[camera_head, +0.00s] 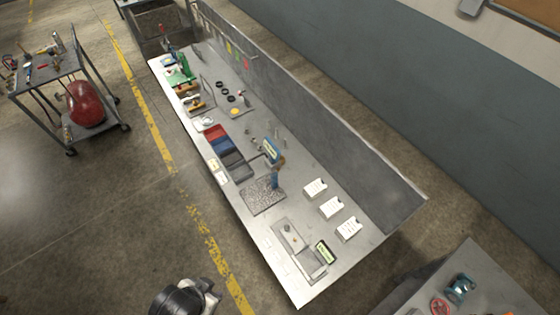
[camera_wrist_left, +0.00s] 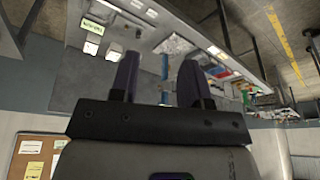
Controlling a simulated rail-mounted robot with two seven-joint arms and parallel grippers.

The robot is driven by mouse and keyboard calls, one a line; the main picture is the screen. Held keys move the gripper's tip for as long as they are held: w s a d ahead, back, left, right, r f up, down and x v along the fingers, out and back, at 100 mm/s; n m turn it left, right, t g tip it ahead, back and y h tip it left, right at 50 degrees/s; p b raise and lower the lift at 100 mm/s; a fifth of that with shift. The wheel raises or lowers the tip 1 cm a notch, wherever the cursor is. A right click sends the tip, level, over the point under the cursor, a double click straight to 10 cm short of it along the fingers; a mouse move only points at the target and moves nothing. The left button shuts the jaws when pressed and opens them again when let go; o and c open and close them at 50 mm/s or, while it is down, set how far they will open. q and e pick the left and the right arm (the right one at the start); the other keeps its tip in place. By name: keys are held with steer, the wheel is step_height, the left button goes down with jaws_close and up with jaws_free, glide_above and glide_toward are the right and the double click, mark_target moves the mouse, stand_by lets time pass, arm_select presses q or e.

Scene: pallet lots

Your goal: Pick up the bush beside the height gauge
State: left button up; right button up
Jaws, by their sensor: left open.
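A speckled surface plate (camera_head: 258,197) lies on the long workbench (camera_head: 262,268) in the head view. A small blue upright tool (camera_head: 275,181), which looks like the height gauge, stands at its far edge. I cannot make out the bush for certain beside it. My left gripper (camera_wrist_left: 158,75) shows in the left wrist view with its two dark fingers apart and nothing visible between them. A blue upright (camera_wrist_left: 165,66) shows beyond the fingers, in the gap, with the speckled plate (camera_wrist_left: 174,45) behind it. My right gripper is not in view.
White blocks (camera_head: 331,208) stand to the right of the plate, and a tray (camera_head: 299,246) lies nearer the bench's front end. Red, blue and dark bins (camera_head: 216,137) sit left of it. A grey back panel (camera_head: 345,150) runs along the bench.

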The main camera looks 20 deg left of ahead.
arm_select(q)
steer(key=o, duration=0.7)
